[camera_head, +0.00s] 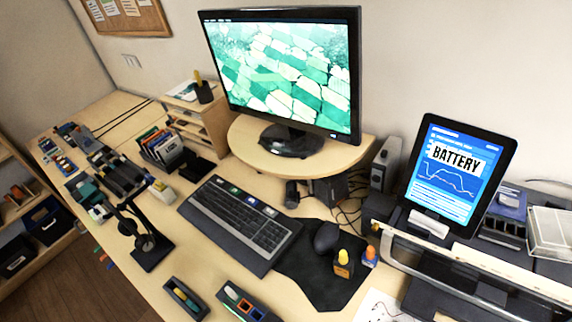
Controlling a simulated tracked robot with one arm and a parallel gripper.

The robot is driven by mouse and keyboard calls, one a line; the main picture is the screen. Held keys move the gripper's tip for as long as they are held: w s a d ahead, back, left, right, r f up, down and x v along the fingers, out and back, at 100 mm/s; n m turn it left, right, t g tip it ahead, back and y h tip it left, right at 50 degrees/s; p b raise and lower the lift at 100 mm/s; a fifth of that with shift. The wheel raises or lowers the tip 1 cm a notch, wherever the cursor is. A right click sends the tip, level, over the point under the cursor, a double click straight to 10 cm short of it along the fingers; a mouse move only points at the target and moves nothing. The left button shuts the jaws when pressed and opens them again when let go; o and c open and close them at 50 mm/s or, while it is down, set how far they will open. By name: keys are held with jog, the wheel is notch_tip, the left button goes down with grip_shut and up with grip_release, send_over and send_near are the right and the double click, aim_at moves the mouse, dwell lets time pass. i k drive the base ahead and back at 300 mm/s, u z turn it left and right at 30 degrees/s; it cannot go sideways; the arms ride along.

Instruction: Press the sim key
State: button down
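A dark keyboard (240,222) lies on the wooden desk in front of the monitor, tilted across the picture. Along its far edge is a row of several larger keys or tabs (253,201) with small coloured marks. Their labels are too small to read, so I cannot tell which one is the sim key. No part of my gripper shows in this view.
A monitor (285,70) stands on a raised wooden shelf behind the keyboard. A mouse (327,237) and small bottles (344,264) are on a black mat at its right. A headphone stand (150,250) is at its left. Small trays (185,299) lie in front.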

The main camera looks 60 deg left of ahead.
aim_at(237, 192)
jog(key=z, duration=1.95)
jog(key=k, duration=1.75)
jog(key=u, duration=1.85)
jog(key=i, duration=1)
jog(key=u, duration=0.05)
